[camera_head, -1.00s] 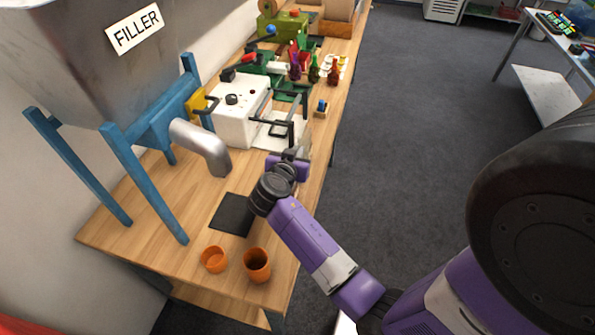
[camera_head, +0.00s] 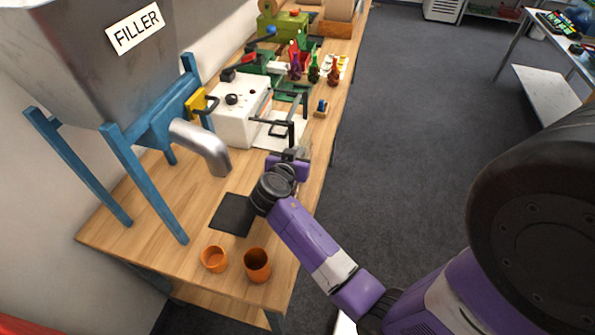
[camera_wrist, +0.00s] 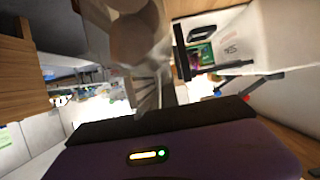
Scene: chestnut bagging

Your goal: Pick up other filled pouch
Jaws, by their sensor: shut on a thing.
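My gripper (camera_head: 291,155) is at the front right of the white machine in the head view, above the bench's right edge. In the wrist view, the dark jaw edge (camera_wrist: 150,121) runs across the picture. A see-through pouch (camera_wrist: 140,62) with blurred brown round shapes extends away from the jaws. My gripper is shut on it. The pouch's outline is faint, and my gripper and arm largely hide it in the head view.
The white machine (camera_head: 238,117) with black handles stands close to my gripper. The filler spout (camera_head: 203,145) hangs above the wooden bench (camera_head: 155,205). A black mat (camera_head: 231,214) and two orange cups (camera_head: 214,259) (camera_head: 257,265) are nearer. Open floor lies right of the bench.

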